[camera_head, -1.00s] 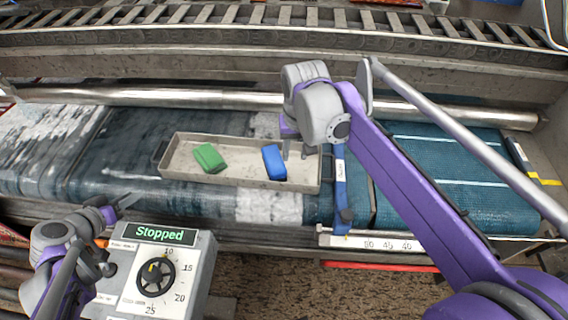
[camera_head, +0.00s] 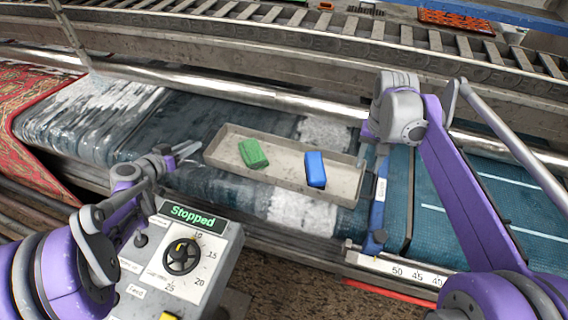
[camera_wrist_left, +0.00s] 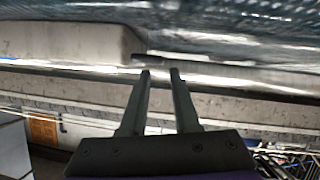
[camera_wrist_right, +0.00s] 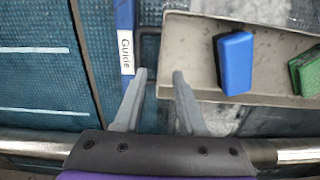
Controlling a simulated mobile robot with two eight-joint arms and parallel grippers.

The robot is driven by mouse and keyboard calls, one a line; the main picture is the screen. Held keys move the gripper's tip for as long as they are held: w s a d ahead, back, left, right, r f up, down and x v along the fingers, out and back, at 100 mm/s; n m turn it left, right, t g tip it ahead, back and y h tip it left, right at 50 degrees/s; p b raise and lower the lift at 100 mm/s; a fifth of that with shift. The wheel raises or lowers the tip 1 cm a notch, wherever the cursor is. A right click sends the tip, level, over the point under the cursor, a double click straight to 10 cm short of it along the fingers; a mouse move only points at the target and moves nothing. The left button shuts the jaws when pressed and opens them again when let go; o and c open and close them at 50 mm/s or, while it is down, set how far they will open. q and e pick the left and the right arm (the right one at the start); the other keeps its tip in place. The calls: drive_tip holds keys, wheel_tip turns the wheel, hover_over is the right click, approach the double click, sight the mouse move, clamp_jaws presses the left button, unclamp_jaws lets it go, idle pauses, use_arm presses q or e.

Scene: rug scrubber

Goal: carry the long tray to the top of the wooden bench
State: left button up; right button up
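The long tray (camera_head: 340,190) is a shallow grey metal tray lying flat on the dark belt in the head view. It holds a green block (camera_head: 253,153) and a blue block (camera_head: 315,169). My left gripper (camera_head: 190,151) is just left of the tray's left end, its fingers slightly apart with nothing seen between them (camera_wrist_left: 161,73). My right gripper (camera_head: 372,160) is at the tray's right end. Its fingers are open in the right wrist view (camera_wrist_right: 158,73), beside the tray's end wall (camera_wrist_right: 163,50); contact is unclear. I cannot identify the wooden bench.
A blue bar labelled "Guide" (camera_head: 377,215) stands close to the tray's right end. A control box (camera_head: 178,255) reading "Stopped" is in front. A metal roller bar (camera_head: 240,92) runs behind the belt. A red rug (camera_head: 35,110) lies at left.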

sight(205, 136)
use_arm(q)
drive_tip(key=x, duration=0.7)
drive_tip(key=shift+w+d+f, duration=0.1)
drive_tip(key=shift+w+f, duration=0.05)
drive_tip(key=shift+w, duration=0.15)
use_arm(e)
wheel_tip(205, 136, down, 8)
drive_tip(key=shift+r, duration=0.2)
use_arm(q)
drive_tip(key=c, duration=0.4)
use_arm(e)
drive_tip(key=c, duration=0.4)
use_arm(q)
clamp_jaws()
use_arm(e)
clamp_jaws()
